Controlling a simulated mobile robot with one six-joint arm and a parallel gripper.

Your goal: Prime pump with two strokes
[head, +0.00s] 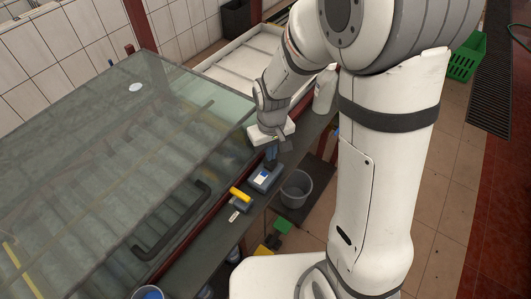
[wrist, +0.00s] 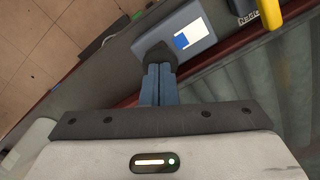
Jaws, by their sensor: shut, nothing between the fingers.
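The pump appears to be the grey-blue box (head: 264,179) with a white and blue label, lying on the narrow dark ledge. In the wrist view the box (wrist: 201,22) has a dark round knob (wrist: 160,55) at its near end. My gripper (head: 271,153) points down over this end of the box. In the wrist view its two blue-grey fingers (wrist: 158,68) are shut together with nothing between them. The fingertips overlap the knob in the picture; I cannot tell whether they touch it. Part of the knob is hidden behind them.
A large glass cover (head: 110,150) with a dark handle (head: 172,220) borders the ledge. A white bottle (head: 324,92) stands behind. A grey bucket (head: 297,189) is below, right of the ledge.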

